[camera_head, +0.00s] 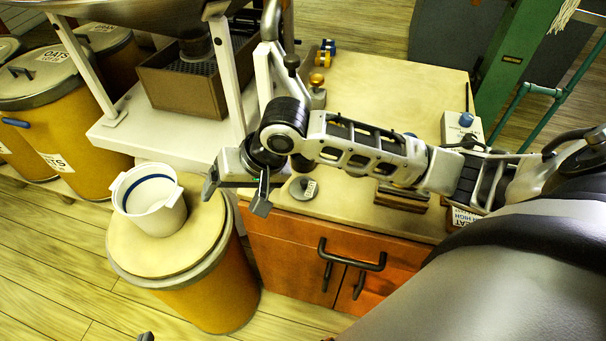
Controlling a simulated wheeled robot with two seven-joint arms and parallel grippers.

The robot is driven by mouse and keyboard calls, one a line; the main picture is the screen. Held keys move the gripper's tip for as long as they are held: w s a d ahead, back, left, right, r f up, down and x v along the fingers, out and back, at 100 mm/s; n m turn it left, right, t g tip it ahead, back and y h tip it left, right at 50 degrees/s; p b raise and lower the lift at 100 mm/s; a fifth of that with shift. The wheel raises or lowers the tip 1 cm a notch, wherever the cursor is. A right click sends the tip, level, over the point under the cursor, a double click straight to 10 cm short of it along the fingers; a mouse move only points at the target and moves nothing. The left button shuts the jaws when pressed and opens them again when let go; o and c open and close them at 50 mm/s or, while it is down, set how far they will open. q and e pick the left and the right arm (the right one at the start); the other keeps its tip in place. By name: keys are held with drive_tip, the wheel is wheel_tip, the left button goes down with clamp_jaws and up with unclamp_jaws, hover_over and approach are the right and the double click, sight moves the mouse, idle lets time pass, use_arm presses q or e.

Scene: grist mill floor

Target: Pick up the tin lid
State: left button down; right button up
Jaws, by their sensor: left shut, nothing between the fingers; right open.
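The tin lid (299,193) looks like a small grey disc with a dark knob and a pale tag. It lies on the wooden countertop near its front edge. My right gripper (236,192) is open and empty, with its fingers spread just left of the lid, over the gap between the counter and the drum. The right arm reaches across above the counter and lies close behind the lid. Only a dark tip of what seems to be my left gripper (145,337) shows at the bottom edge, shut and far from the lid.
A white bucket (150,205) stands on a drum lid (133,250) left of the counter. The orange cabinet (285,260) has dark handles. A white-framed stand (165,139) rises behind the gripper. Dark flat items (400,200) and a switch box (462,128) occupy the counter's right.

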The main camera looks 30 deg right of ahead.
drive_tip(key=d+r+m+g+h+b, duration=0.25)
drive_tip(key=d+r+m+h, duration=0.35)
drive_tip(key=d, duration=0.7)
drive_tip(key=b, duration=0.2)
hover_over(304, 182)
drive_tip(key=shift+m+g+y, duration=0.3)
drive_tip(key=shift+m+g, duration=0.05)
drive_tip(key=shift+m, duration=0.05)
wheel_tip(304, 182, down, 8)
drive_tip(key=shift+s+a+f, duration=0.1)
drive_tip(key=shift+f, duration=0.1)
drive_tip(key=shift+f+b, duration=0.35)
drive_tip(key=shift+f, duration=2.4)
drive_tip(key=c, duration=1.1)
